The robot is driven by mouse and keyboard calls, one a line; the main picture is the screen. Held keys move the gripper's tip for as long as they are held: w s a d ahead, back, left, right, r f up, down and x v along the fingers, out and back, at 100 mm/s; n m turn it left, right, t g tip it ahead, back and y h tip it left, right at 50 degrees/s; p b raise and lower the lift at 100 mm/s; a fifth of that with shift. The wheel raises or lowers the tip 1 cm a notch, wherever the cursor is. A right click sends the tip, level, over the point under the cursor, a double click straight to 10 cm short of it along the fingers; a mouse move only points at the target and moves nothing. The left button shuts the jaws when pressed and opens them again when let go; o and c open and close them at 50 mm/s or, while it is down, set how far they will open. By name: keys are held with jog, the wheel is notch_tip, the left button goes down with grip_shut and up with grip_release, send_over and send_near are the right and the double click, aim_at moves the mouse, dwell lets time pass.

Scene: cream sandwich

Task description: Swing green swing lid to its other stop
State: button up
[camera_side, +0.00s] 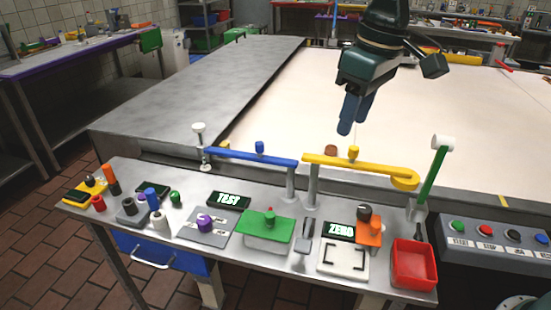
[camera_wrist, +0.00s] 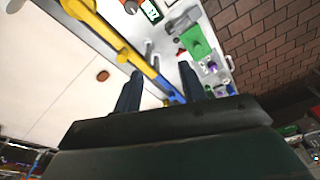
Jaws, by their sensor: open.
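The green swing lid (camera_side: 265,226) lies flat on a pale low box at the front middle of the metal bench, with a small red knob standing at its top. In the wrist view the green lid (camera_wrist: 195,41) shows beyond the fingers, toward the upper right. My gripper (camera_side: 355,120) is open and empty. Its two dark blue fingers hang high above the pale surface behind the bench, up and to the right of the lid, well apart from it. The fingers also show in the wrist view (camera_wrist: 159,88). The lid's hinge is too small to make out.
A blue swing arm (camera_side: 240,157) and a yellow swing arm (camera_side: 345,163) on posts stand behind the lid. A green lever (camera_side: 435,175) stands at the right, by a red bin (camera_side: 412,266). A purple knob (camera_side: 205,223) and a TEST display (camera_side: 229,200) are left of the lid.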

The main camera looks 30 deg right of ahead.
jog(key=n+g, duration=0.2)
send_over(270, 214)
notch_tip(270, 214, down, 6)
jog(key=shift+f+h, duration=0.1)
jog(key=shift+h, duration=0.2)
notch_tip(270, 214, down, 14)
jog(key=shift+r, duration=0.1)
dwell(0.3)
grip_shut()
